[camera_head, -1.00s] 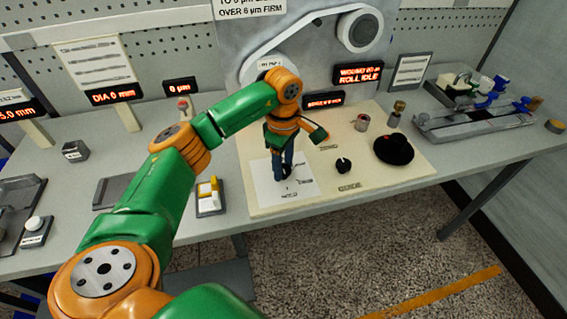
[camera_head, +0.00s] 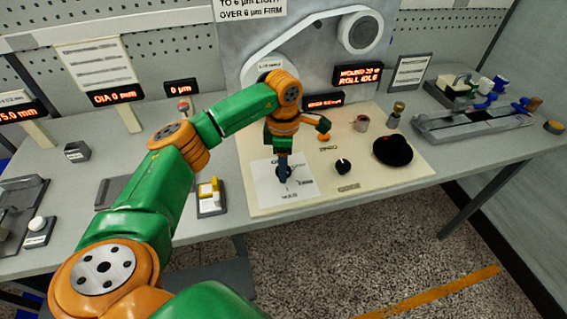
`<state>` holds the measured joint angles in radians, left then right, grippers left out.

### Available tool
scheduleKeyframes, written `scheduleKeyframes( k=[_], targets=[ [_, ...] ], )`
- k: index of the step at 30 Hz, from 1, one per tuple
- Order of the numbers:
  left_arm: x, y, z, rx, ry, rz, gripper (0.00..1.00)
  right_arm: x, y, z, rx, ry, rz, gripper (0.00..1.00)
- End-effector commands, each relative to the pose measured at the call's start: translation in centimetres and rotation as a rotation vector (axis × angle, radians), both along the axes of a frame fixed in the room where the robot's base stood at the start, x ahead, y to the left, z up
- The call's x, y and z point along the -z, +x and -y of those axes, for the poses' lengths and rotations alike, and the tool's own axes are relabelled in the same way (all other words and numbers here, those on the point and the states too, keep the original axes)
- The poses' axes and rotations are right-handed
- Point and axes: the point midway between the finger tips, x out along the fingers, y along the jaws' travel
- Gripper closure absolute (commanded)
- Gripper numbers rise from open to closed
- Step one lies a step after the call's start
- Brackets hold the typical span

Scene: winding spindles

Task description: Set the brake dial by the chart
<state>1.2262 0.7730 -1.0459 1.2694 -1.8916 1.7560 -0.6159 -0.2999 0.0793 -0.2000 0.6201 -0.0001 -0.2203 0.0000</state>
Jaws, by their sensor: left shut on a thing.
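The brake dial (camera_head: 283,173) is a dark knob on a white plate (camera_head: 268,192) at the front left of the cream panel. Small print around it is partly covered; a word on its right looks like FIRM. My left gripper (camera_head: 283,165) reaches down from above and is shut on the dial. The fingers hide much of the knob, so I cannot tell its exact setting. The chart (camera_head: 251,8) at the top is cut off; its readable lines end in "OVER 6 µm FIRM". My right gripper is not in view.
A display reads ROLL IDLE (camera_head: 358,74); another reads 0 µm (camera_head: 181,87).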

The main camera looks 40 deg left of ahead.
Motion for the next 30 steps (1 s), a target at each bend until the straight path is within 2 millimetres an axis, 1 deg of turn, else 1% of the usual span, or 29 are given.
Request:
scheduleKeyframes(
  k=[6, 15, 21, 30],
  targets=[
    [-0.12, 0.01, -0.04, -0.195, 0.001, 0.001, 1.0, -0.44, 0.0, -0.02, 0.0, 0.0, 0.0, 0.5],
    [-0.1, 0.04, -0.03, -0.416, 0.001, 0.002, 1.0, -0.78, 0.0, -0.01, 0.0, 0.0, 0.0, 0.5],
    [-0.07, 0.03, -0.04, -0.509, 0.001, 0.002, 1.0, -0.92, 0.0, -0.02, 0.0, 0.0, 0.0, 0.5],
    [-0.05, 0.03, -0.04, -0.569, 0.002, 0.002, 1.0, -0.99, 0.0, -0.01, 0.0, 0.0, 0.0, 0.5]
  ],
)
